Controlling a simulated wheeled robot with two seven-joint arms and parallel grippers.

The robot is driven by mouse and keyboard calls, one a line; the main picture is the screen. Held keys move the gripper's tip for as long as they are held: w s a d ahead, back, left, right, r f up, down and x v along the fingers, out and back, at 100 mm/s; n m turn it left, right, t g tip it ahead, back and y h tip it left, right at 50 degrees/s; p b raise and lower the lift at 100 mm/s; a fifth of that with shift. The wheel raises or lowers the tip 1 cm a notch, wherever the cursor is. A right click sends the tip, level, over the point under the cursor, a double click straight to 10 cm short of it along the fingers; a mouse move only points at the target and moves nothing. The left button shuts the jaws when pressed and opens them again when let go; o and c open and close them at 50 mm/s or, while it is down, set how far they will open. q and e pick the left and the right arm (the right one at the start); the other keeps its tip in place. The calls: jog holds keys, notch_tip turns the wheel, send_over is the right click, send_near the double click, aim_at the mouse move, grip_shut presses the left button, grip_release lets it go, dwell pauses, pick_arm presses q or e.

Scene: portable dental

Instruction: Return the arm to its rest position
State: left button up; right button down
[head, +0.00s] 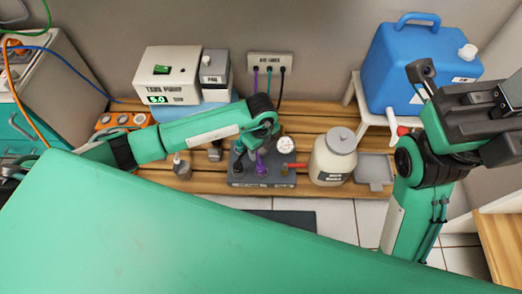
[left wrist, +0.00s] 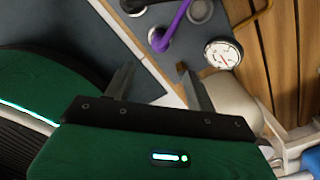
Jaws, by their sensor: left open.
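My left arm reaches in from the left in the head view, over the bench. My left gripper (head: 250,143) is small and partly hidden by its own wrist there, above the grey manifold block. In the left wrist view the left gripper (left wrist: 158,88) shows two spread fingers with nothing held between them. The grey block (head: 262,178) carries a round white gauge (head: 285,146) and a purple hose (head: 261,163). The gauge (left wrist: 222,53) and purple hose (left wrist: 170,25) lie beyond the fingertips in the left wrist view. My right arm is folded up at the right; its fingers are not clear.
A white pump (head: 167,75) and a wall outlet (head: 270,66) stand behind the left arm. A lidded canister (head: 333,158), a grey tray (head: 375,170) and a blue water container (head: 420,62) on a white stand (head: 360,100) are to the right. A small bottle (head: 181,168) stands below the forearm.

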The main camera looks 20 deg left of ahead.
pick_arm(q)
jog(key=shift+r, duration=0.55)
